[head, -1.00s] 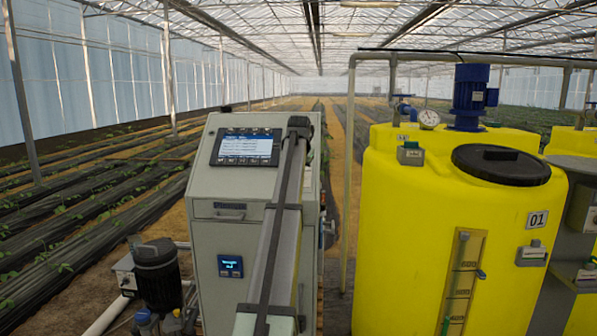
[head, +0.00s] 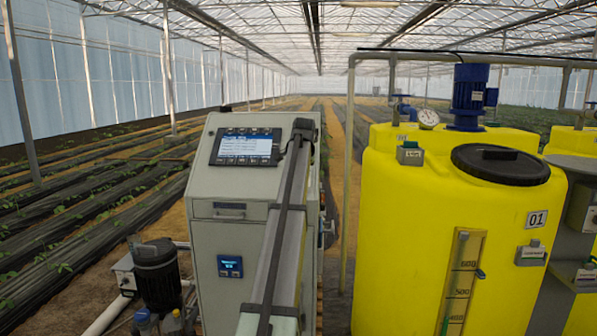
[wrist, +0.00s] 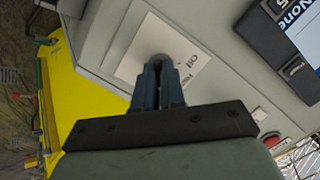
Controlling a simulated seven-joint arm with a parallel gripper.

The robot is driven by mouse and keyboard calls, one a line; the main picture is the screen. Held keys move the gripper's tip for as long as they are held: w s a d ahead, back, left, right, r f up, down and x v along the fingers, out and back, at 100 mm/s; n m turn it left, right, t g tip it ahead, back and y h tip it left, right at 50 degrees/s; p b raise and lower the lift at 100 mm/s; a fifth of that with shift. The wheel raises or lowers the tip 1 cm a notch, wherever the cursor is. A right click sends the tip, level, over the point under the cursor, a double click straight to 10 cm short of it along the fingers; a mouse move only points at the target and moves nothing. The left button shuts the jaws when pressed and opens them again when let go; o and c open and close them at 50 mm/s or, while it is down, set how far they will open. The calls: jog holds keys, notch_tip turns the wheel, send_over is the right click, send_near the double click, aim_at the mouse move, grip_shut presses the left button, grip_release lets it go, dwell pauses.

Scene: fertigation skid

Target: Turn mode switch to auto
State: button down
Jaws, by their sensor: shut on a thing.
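In the wrist view, my gripper (wrist: 160,98) is shut on the dark knob of the mode switch (wrist: 168,62). The knob stands in front of a white label plate (wrist: 192,72) on the grey cabinet face. Most of the plate's lettering is hidden behind the fingers and knob, so I cannot read the knob's position. In the head view, my arm runs up in front of the right side of the grey control cabinet (head: 205,250). It hides the switch and my fingertips there.
The cabinet's screen (head: 245,146) is lit, and a small blue display (head: 230,264) sits lower down. In the wrist view, a red button (wrist: 271,140) is close to the right of my gripper. A yellow tank (head: 400,230) stands right of the cabinet, past a narrow gap.

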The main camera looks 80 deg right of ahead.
jog(key=shift+f, duration=0.15)
jog(key=c, duration=1.2)
grip_release()
jog(key=shift+r, duration=0.2)
jog(key=v, duration=1.3)
jog(key=shift+s+a+r, duration=0.1)
jog(key=shift+a+r, duration=0.1)
